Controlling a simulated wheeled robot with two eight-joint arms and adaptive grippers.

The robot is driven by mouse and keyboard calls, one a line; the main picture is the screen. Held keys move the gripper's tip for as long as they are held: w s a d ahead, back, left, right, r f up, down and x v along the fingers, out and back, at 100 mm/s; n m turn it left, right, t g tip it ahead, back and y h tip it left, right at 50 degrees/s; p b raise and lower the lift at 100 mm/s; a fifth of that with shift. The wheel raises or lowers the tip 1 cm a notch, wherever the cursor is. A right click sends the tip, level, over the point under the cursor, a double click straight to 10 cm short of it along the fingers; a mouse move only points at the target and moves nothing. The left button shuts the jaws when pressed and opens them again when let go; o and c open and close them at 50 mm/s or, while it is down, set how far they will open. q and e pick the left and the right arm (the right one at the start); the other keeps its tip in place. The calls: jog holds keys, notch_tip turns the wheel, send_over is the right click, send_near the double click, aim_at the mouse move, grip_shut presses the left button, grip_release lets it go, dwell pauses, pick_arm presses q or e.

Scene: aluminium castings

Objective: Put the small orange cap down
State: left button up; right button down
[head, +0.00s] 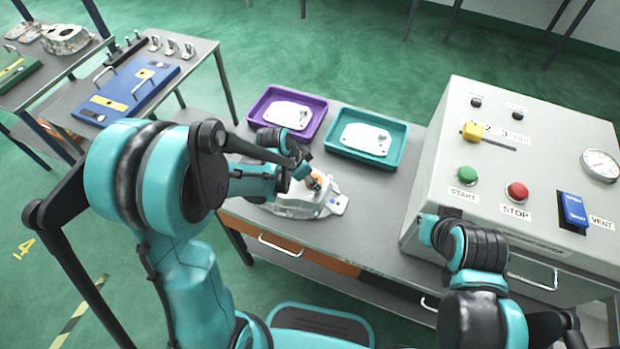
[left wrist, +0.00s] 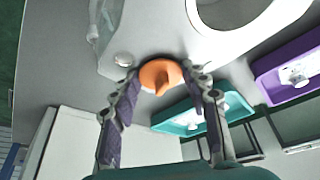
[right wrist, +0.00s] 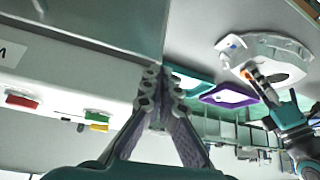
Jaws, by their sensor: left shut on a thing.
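The small orange cap (head: 314,180) is at the right part of a grey aluminium casting (head: 290,205) on the bench. My left gripper (head: 308,182) is shut on the cap. In the left wrist view the cap (left wrist: 160,76) sits between the fingertips, against the casting's (left wrist: 150,42) surface. I cannot tell whether it touches the casting. It also shows in the right wrist view (right wrist: 245,74) at the left fingertips. My right gripper (right wrist: 161,75) is empty, its fingertips together, in front of the grey control box.
A purple tray (head: 258,103) and a teal tray (head: 400,151), each holding a pale part, stand behind the casting. The grey control box (head: 445,140) with buttons and a gauge stands at right. A side table (head: 205,55) with a blue board is at left.

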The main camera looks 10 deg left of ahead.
pick_arm(q)
jog(key=shift+s+f, duration=0.25)
jog(key=shift+f, duration=0.2)
jog(key=shift+c, duration=0.6)
jog(key=shift+o, duration=0.4)
jog(key=shift+f+b, duration=0.15)
jog(key=shift+b, duration=0.25)
jog(key=o, duration=0.7)
jog(key=shift+w+f, duration=0.15)
jog(key=shift+w, duration=0.05)
jog(key=shift+r, duration=0.25)
